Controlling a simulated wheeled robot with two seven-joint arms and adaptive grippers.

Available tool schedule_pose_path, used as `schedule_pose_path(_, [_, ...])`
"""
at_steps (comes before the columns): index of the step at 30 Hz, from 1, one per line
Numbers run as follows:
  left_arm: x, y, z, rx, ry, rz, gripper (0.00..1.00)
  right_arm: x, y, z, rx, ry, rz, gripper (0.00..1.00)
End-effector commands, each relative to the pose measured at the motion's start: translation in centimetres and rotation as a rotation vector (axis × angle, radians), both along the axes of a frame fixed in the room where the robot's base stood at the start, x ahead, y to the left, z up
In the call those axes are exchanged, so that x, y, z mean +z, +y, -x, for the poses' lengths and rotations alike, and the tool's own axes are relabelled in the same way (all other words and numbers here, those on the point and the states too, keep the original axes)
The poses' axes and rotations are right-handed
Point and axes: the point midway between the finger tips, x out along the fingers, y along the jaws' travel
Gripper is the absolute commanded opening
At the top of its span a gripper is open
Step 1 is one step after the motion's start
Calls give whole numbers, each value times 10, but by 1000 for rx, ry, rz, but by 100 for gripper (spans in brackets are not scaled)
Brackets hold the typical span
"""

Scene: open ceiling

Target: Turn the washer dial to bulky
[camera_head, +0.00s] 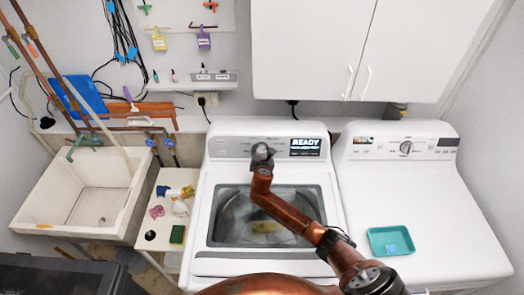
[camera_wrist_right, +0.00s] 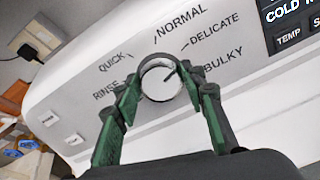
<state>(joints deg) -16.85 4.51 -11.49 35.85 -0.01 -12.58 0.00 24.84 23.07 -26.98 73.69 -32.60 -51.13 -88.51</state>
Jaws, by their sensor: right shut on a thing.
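The white washer (camera_head: 222,178) stands in the middle of the head view, its lid window facing up. My right gripper (camera_head: 262,152) is at its control panel and hides the dial there. In the right wrist view, the round dial (camera_wrist_right: 161,82) sits between the two green fingers of my right gripper (camera_wrist_right: 162,88), which is shut on it. Labels around it read RINSE, QUICK, NORMAL, DELICATE and BULKY (camera_wrist_right: 223,63). A dark mark on the dial points up and right, seemingly toward DELICATE. BULKY lies just beyond the right finger. My left gripper is not in view.
A lit display (camera_head: 305,147) reading READY is right of the dial. A dryer (camera_head: 355,190) with a teal tray (camera_head: 371,242) stands at the right. A sink (camera_head: 42,190) and a small side table (camera_head: 150,221) are at the left. White cabinets (camera_head: 315,45) hang above.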

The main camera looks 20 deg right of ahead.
Motion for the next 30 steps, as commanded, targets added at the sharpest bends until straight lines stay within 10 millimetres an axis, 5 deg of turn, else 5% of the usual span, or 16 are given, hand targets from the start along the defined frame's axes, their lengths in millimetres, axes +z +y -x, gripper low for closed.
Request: schedule_pose_path(30, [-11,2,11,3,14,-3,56,-2,-3,2,-237,-283,-584,14])
